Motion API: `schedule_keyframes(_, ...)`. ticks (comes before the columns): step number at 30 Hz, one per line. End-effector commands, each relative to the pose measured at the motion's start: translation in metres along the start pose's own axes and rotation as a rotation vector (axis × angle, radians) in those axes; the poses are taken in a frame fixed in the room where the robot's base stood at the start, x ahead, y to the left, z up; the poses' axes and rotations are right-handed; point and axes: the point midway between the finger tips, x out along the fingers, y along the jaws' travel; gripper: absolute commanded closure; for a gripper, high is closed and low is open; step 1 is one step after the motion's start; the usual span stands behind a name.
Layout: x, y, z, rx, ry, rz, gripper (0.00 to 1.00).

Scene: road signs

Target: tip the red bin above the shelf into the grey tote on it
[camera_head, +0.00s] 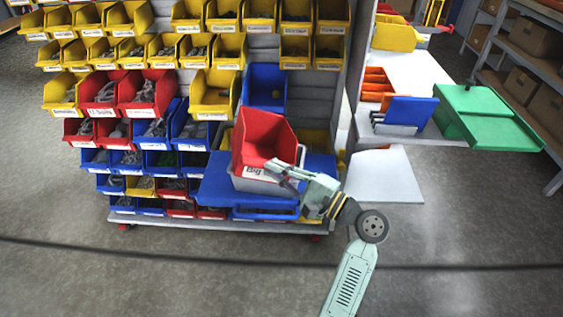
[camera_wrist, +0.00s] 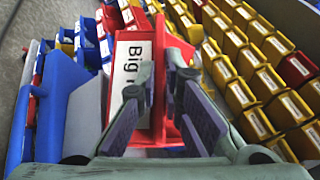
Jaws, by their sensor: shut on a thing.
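The red bin (camera_head: 265,128) has a white label reading "Big" on its front lip. It is directly over the grey tote (camera_head: 262,186), and it hides most of the tote. The tote sits on the blue shelf (camera_head: 218,187). My gripper (camera_head: 277,168) is shut on the front of the red bin, near the label. In the wrist view the red bin (camera_wrist: 178,45) shows between and beyond my fingers, with its label partly covered by them. I see nothing inside the bin. The gap between bin and tote cannot be told.
A rack of yellow, red and blue bins (camera_head: 150,90) stands behind and left of the shelf. To the right are a white table (camera_head: 420,75) with a blue box (camera_head: 410,110) and a green container (camera_head: 490,118). Open floor (camera_head: 130,275) lies in front.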

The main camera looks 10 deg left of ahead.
Motion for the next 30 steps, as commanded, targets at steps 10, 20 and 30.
schedule_keyframes(10, 0.003, -0.007, 0.011, 0.429, 0.01, -0.137, 1.0)
schedule_keyframes(20, 0.002, 0.001, 0.004, 0.674, 0.019, -0.208, 1.0)
schedule_keyframes(30, -0.005, 0.003, -0.018, 1.139, 0.031, -0.359, 1.0)
